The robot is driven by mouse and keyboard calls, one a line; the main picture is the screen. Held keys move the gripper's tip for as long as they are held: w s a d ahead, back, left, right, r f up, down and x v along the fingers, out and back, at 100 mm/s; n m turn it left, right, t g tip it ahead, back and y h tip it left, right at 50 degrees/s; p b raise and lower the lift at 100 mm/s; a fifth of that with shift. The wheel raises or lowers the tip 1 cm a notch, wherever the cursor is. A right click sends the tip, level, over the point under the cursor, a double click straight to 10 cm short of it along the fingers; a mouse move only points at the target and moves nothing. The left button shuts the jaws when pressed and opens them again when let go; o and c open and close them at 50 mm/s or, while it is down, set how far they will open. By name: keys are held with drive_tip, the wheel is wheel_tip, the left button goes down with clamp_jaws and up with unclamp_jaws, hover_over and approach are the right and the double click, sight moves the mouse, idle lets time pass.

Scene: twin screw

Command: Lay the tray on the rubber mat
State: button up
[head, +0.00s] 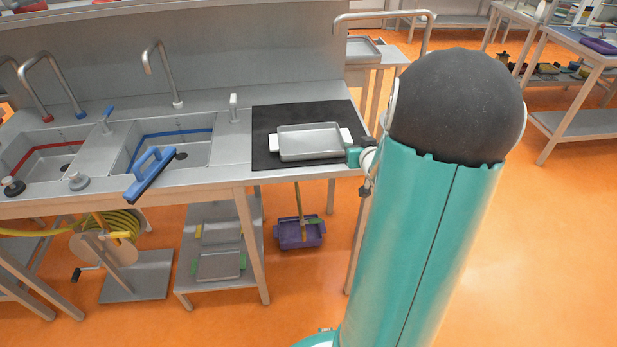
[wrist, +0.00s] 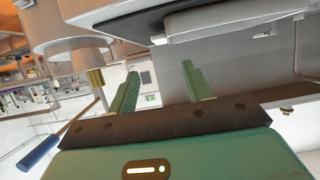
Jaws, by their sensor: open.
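The grey tray (head: 309,142), shallow and rectangular with white handles at its left and right ends, lies flat over the black rubber mat (head: 263,122) on the counter. Mat shows on all the sides I can see. My gripper (head: 353,157) is mostly hidden behind my arm in the head view; a green part of it shows just below and right of the tray's right handle, near the mat's right edge. In the wrist view my gripper (wrist: 158,72) has its two green fingers apart, with nothing between them. The fingers look clear of the handle.
Two sinks with taps are left of the mat. A blue squeegee (head: 150,173) overhangs the counter's front edge. Below stand a shelf with trays (head: 218,265), a purple dustpan (head: 300,232) and a yellow hose reel (head: 105,240). Orange floor is open at right.

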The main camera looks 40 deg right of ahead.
drive_tip(key=a+r+n+g+y, duration=0.15)
drive_tip(key=a+r, duration=0.35)
drive_tip(key=a, duration=0.6)
drive_tip(key=a+r+n+g+y, duration=0.15)
drive_tip(key=a+r, duration=0.35)
drive_tip(key=a, duration=0.6)
drive_tip(key=s+a+r+n+g+y, duration=0.1)
drive_tip(key=s+a, duration=0.6)
drive_tip(key=a, duration=0.2)
drive_tip(key=s+a+r+n+g+y, duration=0.1)
drive_tip(key=s+a+n+g+y, duration=0.1)
drive_tip(key=s+a, duration=0.4)
drive_tip(key=a, duration=0.3)
drive_tip(key=shift+s+y, duration=0.3)
drive_tip(key=shift+s, duration=0.1)
drive_tip(key=shift+a, duration=0.1)
